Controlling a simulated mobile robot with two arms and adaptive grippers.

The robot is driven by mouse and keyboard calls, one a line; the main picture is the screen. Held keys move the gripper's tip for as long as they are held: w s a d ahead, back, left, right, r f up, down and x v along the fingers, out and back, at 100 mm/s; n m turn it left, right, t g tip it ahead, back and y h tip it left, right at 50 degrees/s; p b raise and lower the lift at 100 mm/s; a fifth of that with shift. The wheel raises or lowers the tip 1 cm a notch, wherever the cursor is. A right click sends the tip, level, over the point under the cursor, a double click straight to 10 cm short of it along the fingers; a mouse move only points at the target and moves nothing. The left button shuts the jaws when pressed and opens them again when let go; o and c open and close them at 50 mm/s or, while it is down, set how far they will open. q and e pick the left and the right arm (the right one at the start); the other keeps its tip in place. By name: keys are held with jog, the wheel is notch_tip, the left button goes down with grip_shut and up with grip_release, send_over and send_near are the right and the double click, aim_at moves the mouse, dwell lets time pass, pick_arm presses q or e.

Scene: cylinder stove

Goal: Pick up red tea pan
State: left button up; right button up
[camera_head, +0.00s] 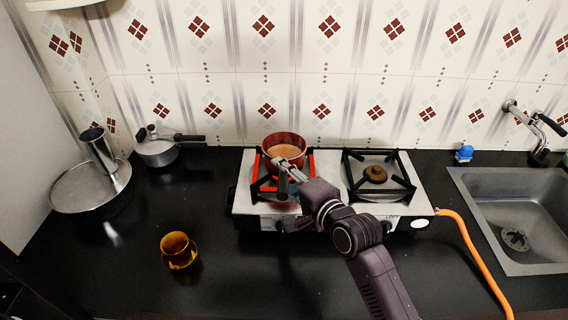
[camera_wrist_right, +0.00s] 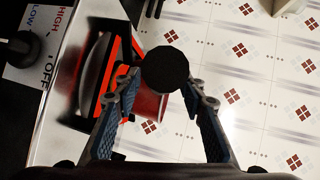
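The red tea pan (camera_head: 284,140) stands upright on the left burner of the stove, with brown liquid inside. My right gripper (camera_head: 283,177) is at the front of the pan, over the burner's front edge. In the right wrist view, the gripper (camera_wrist_right: 160,82) is open, with one finger on each side of a round black end, which looks like the pan's handle. Red pan wall (camera_wrist_right: 150,105) shows below that end. Whether a finger touches the handle is unclear. My left gripper is not in view.
The two-burner stove (camera_head: 415,211) has a free right burner (camera_head: 375,174). An orange hose (camera_head: 470,245) and sink (camera_head: 515,215) are at the right.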

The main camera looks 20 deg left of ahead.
grip_shut()
dwell(0.4)
jog(key=shift+r, duration=0.2)
jog(key=shift+r, duration=0.1)
